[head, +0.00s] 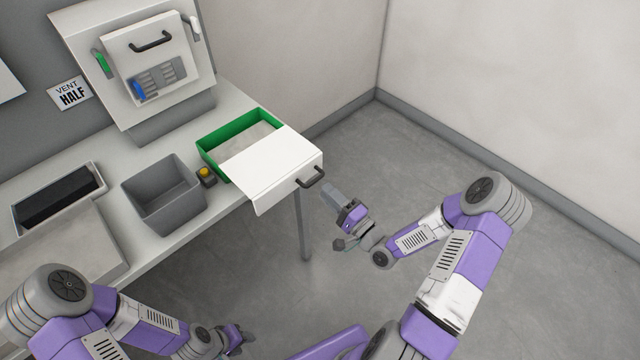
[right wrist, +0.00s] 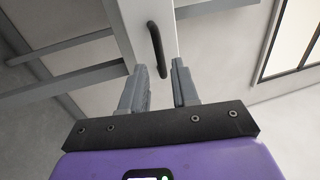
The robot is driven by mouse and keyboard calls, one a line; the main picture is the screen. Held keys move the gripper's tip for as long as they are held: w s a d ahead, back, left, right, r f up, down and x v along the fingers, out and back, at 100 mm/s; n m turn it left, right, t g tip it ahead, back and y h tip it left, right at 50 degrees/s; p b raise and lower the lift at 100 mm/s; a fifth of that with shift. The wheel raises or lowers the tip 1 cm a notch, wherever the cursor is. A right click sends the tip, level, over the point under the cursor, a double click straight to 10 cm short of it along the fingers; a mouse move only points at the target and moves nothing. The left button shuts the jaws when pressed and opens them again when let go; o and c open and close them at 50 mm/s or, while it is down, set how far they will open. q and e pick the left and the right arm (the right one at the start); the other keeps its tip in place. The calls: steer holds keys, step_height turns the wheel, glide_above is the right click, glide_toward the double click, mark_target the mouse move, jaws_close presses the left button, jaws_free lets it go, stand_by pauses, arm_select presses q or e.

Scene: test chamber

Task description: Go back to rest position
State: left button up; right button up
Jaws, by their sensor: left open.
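My right gripper (head: 329,188) is at the middle right in the head view, over open floor, just below and right of the black handle (head: 310,177) on the white panel (head: 270,165). In the right wrist view its fingers (right wrist: 162,72) are apart with nothing between them. My left gripper (head: 240,338) is low in the head view, in front of the table and over the floor. It is open and looks empty; its fingers are small there.
The white panel lies at the front of a green-rimmed tray (head: 240,126) at the table's right end. A grey bin (head: 165,196), a small yellow-topped button (head: 205,176) and a grey tray (head: 60,197) are left of it. A panelled cabinet (head: 140,65) stands behind. Floor right is clear.

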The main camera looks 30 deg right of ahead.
steer(key=shift+v, duration=0.85)
steer(key=s+a+f+n+g, duration=0.2)
steer(key=a+f+n+g, duration=0.1)
steer(key=a+f+g, duration=0.4)
steer(key=s+a+f+n+g, duration=0.25)
steer(key=a+f, duration=0.35)
steer(key=f, duration=0.4)
steer(key=s+a+f+n+g+h, duration=0.1)
steer(key=s+a+f+n+g, duration=0.1)
steer(key=s, duration=0.4)
steer(key=s+a+f+n+g+h, duration=0.1)
steer(key=s+a+f+n+g, duration=0.1)
steer(key=s+g, duration=0.5)
steer(key=shift+f+n, duration=0.9)
steer(key=shift+n, duration=0.25)
